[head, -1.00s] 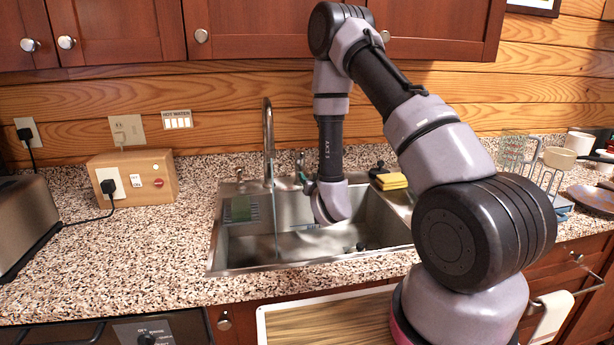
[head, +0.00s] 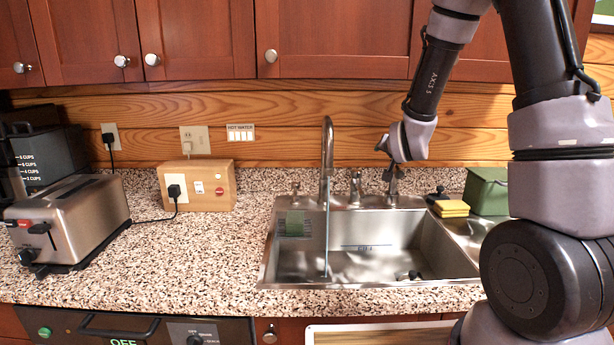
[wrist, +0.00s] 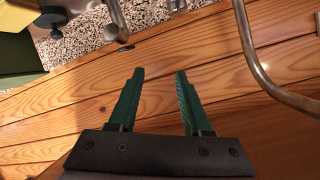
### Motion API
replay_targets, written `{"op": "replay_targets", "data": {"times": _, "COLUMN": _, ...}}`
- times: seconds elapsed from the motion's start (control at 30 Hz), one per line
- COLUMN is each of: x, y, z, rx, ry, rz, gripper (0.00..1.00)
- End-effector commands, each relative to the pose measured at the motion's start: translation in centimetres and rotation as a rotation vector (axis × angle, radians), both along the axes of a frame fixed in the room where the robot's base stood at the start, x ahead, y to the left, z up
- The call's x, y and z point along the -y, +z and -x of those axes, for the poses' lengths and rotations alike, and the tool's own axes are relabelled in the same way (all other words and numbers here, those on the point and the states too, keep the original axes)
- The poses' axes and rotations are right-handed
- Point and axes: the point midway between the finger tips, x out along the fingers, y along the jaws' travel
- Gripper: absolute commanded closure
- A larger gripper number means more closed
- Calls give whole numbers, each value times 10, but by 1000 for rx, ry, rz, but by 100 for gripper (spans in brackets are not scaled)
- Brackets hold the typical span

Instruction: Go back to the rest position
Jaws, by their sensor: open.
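My gripper (wrist: 160,75) is open in the wrist view. Its two green fingers are apart with nothing between them, and the wooden plank wall shows beyond. In the head view my arm bends down from the upper right, and its wrist is above the back edge of the sink (head: 270,262), close to the taps. The fingers themselves are mostly hidden there.
The faucet (head: 327,150) stands left of my wrist, with water running. A yellow sponge (head: 451,208) and a green box (head: 487,190) are at the right. A toaster (head: 75,215) and wooden switch box (head: 197,186) stand left. Cabinets (head: 200,38) hang above.

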Motion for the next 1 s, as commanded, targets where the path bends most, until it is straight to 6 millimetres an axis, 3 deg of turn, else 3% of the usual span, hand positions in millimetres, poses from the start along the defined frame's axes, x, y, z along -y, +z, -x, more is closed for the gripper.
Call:
{"op": "replay_targets", "data": {"times": 0.03, "x": 3, "y": 22, "z": 8, "rx": -18, "ry": 1, "rz": -19, "gripper": 51}}
{"op": "replay_targets", "data": {"times": 0.27, "x": 9, "y": 85, "z": 68, "rx": -176, "ry": 44, "rz": -75, "gripper": 51}}
{"op": "replay_targets", "data": {"times": 0.5, "x": 11, "y": 134, "z": 163, "rx": -343, "ry": 115, "rz": -98, "gripper": 51}}
{"op": "replay_targets", "data": {"times": 0.7, "x": 10, "y": 156, "z": 252, "rx": -470, "ry": 168, "rz": -106, "gripper": 51}}
{"op": "replay_targets", "data": {"times": 0.9, "x": 8, "y": 161, "z": 307, "rx": -549, "ry": 195, "rz": -114, "gripper": 51}}
{"op": "replay_targets", "data": {"times": 0.97, "x": 8, "y": 161, "z": 315, "rx": -560, "ry": 199, "rz": -115, "gripper": 74}}
{"op": "replay_targets", "data": {"times": 1.0, "x": 8, "y": 161, "z": 317, "rx": -564, "ry": 200, "rz": -116, "gripper": 76}}
